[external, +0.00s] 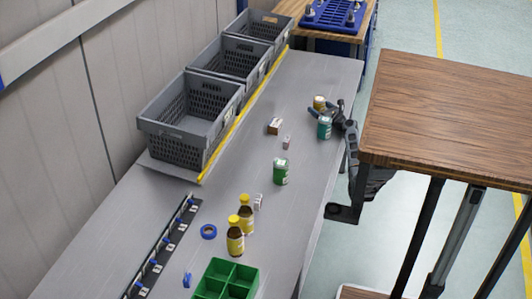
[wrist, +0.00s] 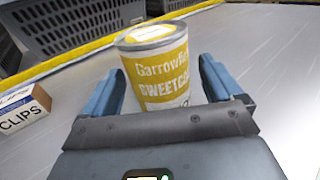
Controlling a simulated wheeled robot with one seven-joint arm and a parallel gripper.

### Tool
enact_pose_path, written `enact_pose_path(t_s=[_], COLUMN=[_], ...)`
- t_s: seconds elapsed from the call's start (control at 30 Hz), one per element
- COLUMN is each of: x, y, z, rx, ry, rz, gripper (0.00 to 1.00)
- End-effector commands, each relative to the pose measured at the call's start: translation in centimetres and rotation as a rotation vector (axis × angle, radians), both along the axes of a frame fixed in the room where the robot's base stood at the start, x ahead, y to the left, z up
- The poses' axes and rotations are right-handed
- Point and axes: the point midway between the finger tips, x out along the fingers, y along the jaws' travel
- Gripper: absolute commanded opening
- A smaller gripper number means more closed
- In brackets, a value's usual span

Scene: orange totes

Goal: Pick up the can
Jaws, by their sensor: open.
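The can (wrist: 158,82) stands upright in the wrist view, with a yellow and white sweetcorn label and a metal rim. My gripper (wrist: 161,68) is open, with one blue finger on each side of the can. I cannot tell whether either finger touches it. In the external view the can (external: 319,101) is small at the far right part of the grey table, and my gripper (external: 334,109) reaches it from the right edge. The lower part of the can is hidden behind my gripper in the wrist view.
A teal-labelled container (external: 324,130) stands close to my gripper. A clips box (wrist: 22,108) lies to the left. A green container (external: 281,172), brown bottles (external: 235,240) and a green divided tray (external: 225,282) are nearer. Grey crates (external: 190,118) line the far side. A wooden table (external: 450,105) stands right.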

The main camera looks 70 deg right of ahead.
Motion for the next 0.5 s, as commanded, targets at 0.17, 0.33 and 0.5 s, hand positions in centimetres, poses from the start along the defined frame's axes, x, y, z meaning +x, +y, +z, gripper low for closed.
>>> enact_pose_path(t_s=[0.17, 0.33, 0.5], x=[1.9, 2.3, 2.3], y=[-1.4, -1.7, -1.7], z=[-0.1, 0.0, 0.0], rx=[-0.001, 0.001, 0.000], ry=[0.001, -0.001, 0.000], rz=[0.000, 0.000, 0.000], gripper=[0.93, 0.93, 0.91])
